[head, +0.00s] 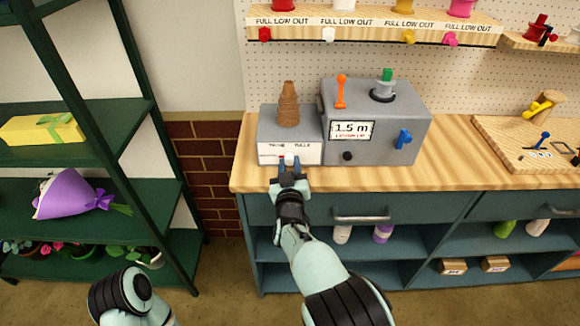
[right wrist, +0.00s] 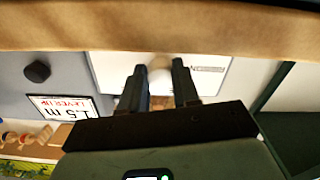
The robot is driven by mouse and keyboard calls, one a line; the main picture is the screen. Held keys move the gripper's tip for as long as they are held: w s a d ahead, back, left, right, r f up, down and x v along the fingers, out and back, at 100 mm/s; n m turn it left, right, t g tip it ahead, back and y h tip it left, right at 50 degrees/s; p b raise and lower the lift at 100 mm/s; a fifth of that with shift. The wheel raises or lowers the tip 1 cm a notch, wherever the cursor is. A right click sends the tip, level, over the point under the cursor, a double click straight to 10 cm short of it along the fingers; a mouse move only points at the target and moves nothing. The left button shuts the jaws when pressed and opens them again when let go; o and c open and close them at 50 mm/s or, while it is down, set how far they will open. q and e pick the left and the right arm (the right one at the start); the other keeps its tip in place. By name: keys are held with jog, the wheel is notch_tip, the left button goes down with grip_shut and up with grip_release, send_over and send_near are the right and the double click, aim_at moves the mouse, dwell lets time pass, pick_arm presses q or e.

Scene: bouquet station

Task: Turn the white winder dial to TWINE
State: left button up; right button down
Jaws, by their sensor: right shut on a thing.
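The winder is a grey box (head: 268,122) with a brown cone of twine (head: 288,103) on top. Its white front panel (head: 309,154) carries small lettering that looks like TWINE and TULLE; the panel also shows in the right wrist view (right wrist: 110,72). My right gripper (head: 290,163) is at the panel's lower middle, shut on the white dial. In the right wrist view the pale dial (right wrist: 160,75) sits between the two fingers (right wrist: 160,85). The fingers hide most of the dial in the head view, and I cannot tell where it points. My left gripper is out of view.
A larger grey machine (head: 372,142) reading 1.5 m, with an orange lever (head: 341,91) and a blue handle (head: 403,138), stands right of the winder. The wooden counter edge (head: 256,183) runs under my right gripper. A green shelf (head: 150,200) stands left.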

jog(key=m+b, duration=0.4)
jog(key=m, duration=0.1)
jog(key=shift+f, duration=0.1)
jog(key=m+b, duration=0.2)
jog(key=m, duration=0.2)
jog(key=shift+a, duration=0.1)
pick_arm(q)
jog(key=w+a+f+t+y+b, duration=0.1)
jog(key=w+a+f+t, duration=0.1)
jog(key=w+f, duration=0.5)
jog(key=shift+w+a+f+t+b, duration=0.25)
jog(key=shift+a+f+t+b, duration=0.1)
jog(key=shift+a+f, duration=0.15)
pick_arm(e)
jog(key=shift+a+m, duration=0.1)
jog(key=shift+m, duration=1.2)
jog(key=shift+r, duration=0.2)
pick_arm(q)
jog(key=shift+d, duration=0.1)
pick_arm(e)
jog(key=c, duration=0.8)
grip_release()
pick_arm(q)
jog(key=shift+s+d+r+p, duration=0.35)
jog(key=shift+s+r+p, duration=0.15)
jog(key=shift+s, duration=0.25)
pick_arm(e)
jog(key=s, duration=1.3)
jog(key=shift+s, duration=0.25)
